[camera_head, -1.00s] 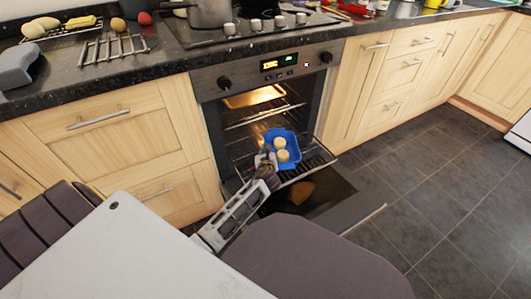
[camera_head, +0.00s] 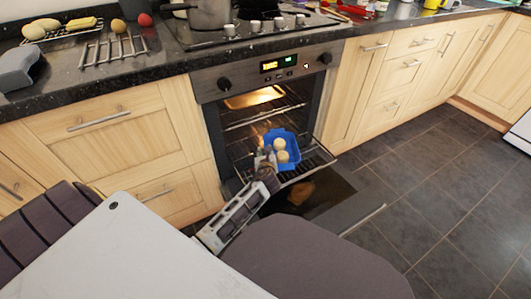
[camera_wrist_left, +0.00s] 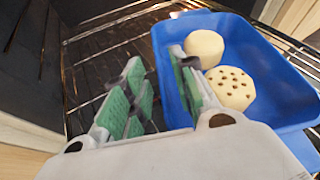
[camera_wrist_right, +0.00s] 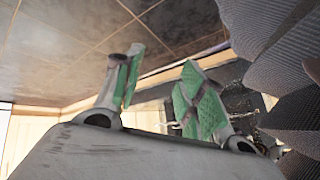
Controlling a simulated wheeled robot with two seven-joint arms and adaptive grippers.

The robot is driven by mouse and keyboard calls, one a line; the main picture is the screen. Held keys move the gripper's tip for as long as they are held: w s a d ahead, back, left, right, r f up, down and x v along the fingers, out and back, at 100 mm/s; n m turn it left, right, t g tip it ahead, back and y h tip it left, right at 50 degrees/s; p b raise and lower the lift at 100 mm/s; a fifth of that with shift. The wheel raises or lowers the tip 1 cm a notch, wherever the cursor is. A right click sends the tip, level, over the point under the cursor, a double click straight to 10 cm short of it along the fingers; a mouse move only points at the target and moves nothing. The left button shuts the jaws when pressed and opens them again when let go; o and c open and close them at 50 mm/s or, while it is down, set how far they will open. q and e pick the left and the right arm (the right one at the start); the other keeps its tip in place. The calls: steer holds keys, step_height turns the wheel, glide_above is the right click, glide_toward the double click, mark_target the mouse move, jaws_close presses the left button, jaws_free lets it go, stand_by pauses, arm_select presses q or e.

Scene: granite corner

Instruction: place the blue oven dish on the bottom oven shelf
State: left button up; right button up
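The blue oven dish (camera_head: 294,146) sits on a wire shelf (camera_head: 318,158) low in the open oven, near its mouth. It also shows in the left wrist view (camera_wrist_left: 275,100), holding a plain pale round item (camera_wrist_left: 205,47) and a dotted one (camera_wrist_left: 231,88). My left gripper (camera_head: 265,157) is at the dish's left side. In the left wrist view its green-padded fingers (camera_wrist_left: 158,68) are apart, with the dish's left wall between them; contact with the wall cannot be told. My right gripper (camera_wrist_right: 160,78) is open and empty, away from the dish, facing floor and cabinets.
The oven door (camera_head: 345,205) is folded down in front. A higher wire rack (camera_head: 262,117) and a lit tray (camera_head: 254,97) are above the dish. Floor is clear at right.

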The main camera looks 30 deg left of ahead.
arm_select(q)
steer(key=p+v, duration=0.3)
steer(key=v, duration=0.6)
steer(key=shift+r+p, duration=0.1)
steer(key=shift+p, duration=0.2)
steer(key=shift+p+v, duration=0.35)
steer(key=shift+v, duration=0.65)
arm_select(e)
step_height(320, 180, up, 6)
steer(key=d+g+h, duration=0.1)
steer(key=shift+s+r, duration=0.15)
steer(key=shift+s, duration=0.05)
